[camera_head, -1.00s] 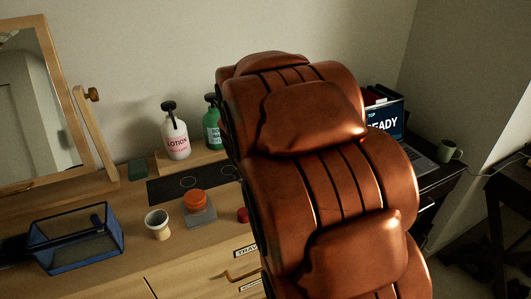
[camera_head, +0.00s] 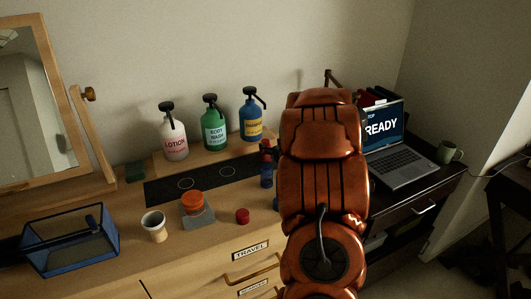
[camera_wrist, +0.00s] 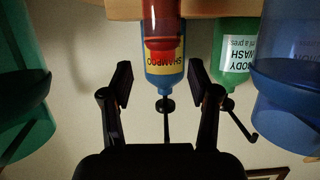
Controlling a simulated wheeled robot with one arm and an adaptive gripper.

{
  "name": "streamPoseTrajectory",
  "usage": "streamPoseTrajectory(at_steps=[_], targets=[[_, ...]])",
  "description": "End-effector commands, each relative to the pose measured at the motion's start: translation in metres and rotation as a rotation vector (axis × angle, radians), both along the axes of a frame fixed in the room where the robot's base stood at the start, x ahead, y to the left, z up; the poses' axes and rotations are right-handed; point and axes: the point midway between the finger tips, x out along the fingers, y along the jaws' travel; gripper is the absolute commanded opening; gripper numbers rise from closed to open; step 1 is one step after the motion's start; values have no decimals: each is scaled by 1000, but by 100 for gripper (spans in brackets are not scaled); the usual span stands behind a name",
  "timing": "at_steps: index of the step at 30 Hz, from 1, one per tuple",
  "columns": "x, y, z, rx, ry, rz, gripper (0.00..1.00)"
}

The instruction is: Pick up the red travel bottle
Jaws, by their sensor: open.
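The red travel bottle (camera_wrist: 162,22) shows upside down at the top middle of the wrist view, in front of the shampoo bottle (camera_wrist: 163,72). Its far end is cut off by the picture edge. My gripper (camera_wrist: 160,82) is open and empty, with its fingers spread to either side of the bottle's line. The bottle appears ahead of the fingertips, and I see no contact.
On the dresser stand lotion (camera_head: 173,138) and body wash (camera_head: 214,128) bottles, a cup (camera_head: 154,225), a small red item (camera_head: 242,216) and a mesh basket (camera_head: 70,248).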

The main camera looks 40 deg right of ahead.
Motion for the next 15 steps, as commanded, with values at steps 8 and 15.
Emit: streamPoseTrajectory(at_steps=[8,15], targets=[[19,-6,-5,0,1,1,61],[28,-8,-7,0,2,0,61]])
